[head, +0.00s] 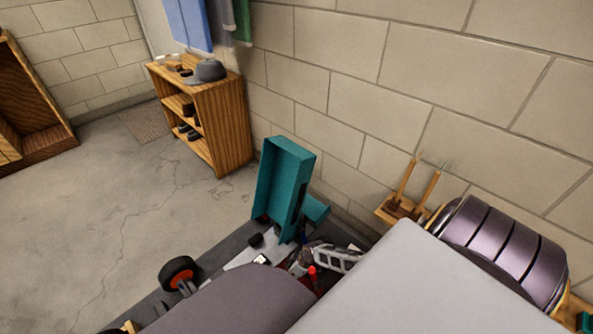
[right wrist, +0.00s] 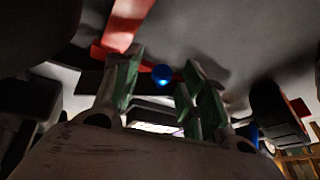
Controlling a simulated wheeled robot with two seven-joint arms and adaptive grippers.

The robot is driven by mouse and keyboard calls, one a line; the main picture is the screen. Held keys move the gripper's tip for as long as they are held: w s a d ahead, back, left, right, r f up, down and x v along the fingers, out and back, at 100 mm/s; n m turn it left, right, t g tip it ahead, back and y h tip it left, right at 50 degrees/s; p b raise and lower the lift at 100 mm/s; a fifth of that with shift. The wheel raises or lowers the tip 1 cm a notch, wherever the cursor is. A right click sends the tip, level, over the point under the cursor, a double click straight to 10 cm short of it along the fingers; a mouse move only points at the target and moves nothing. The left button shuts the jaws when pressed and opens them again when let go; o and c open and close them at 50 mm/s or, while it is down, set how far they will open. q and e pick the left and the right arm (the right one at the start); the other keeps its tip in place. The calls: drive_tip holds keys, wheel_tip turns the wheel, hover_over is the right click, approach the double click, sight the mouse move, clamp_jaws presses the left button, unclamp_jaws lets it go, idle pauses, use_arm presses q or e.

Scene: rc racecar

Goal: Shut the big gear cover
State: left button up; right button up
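A teal cover (head: 285,185), which looks like the big gear cover, stands raised and tilted at the far end of the car parts. A smaller teal piece (head: 315,210) shows at its right side. My right gripper (head: 318,262) is low beside the cover, on its near right side. In the right wrist view my right gripper (right wrist: 155,95) has its green-padded fingers apart, with a gap between them. A round blue part (right wrist: 162,75) shows beyond that gap; I cannot tell what it belongs to. My left gripper is not in view. Large grey shapes hide much of the car.
A purple ribbed drum (head: 505,250) and a wooden stand (head: 405,205) are at right by the block wall. A wooden shelf (head: 220,120) stands at the back. The floor at left is clear.

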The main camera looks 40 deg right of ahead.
drive_tip(key=v, duration=1.2)
idle(0.7)
idle(0.4)
